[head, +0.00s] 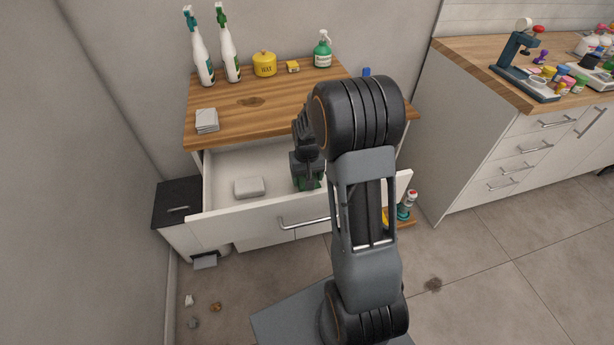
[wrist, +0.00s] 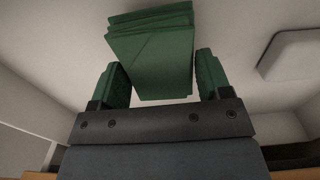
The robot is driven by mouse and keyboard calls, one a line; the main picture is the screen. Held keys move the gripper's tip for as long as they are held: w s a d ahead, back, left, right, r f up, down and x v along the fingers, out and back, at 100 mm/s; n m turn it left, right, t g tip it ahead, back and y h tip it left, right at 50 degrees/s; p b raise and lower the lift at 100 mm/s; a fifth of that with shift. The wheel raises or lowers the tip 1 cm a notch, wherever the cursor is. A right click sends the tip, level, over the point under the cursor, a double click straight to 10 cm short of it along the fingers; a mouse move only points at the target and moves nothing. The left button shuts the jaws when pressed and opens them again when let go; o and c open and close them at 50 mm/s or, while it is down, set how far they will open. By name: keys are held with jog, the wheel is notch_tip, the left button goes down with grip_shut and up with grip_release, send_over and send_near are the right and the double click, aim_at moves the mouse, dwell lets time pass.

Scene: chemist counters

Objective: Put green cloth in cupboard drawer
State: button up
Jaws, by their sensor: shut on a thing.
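The green cloth (wrist: 152,62) is a folded, layered stack between the two green-padded fingers of my gripper (wrist: 163,80) in the wrist view. My gripper (head: 308,184) is shut on it and points down inside the open cupboard drawer (head: 226,207) in the head view. The cloth is hard to tell from the green finger pads there. The drawer is white, pulled out below the wooden top. My arm hides its right part. I cannot tell whether the cloth touches the drawer floor.
A pale block (head: 249,187) lies in the drawer, left of my gripper. On the cupboard top (head: 228,118) are white cloths (head: 207,120), spray bottles, a yellow wax tin (head: 264,64) and a small yellow box. A black-topped bin (head: 178,204) stands left. Small litter lies on the floor.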

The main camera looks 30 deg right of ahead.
jog(key=shift+f+b, duration=0.35)
jog(key=shift+f, duration=0.25)
jog(key=o, duration=1)
jog(key=shift+r, duration=0.1)
notch_tip(320, 180, up, 12)
jog(key=p, duration=0.2)
jog(key=s+a+r+t, duration=0.1)
jog(key=s+a, duration=0.2)
jog(key=s, duration=0.2)
jog(key=s+a+r+n+t, duration=0.1)
jog(key=s+a+r, duration=0.1)
jog(key=s, duration=0.3)
jog(key=s+a+r+n+t, duration=0.1)
jog(key=s+a+r, duration=0.1)
jog(key=s+a, duration=0.2)
jog(key=shift+s+a+r, duration=0.1)
jog(key=shift+s+a, duration=0.15)
jog(key=shift+s, duration=0.65)
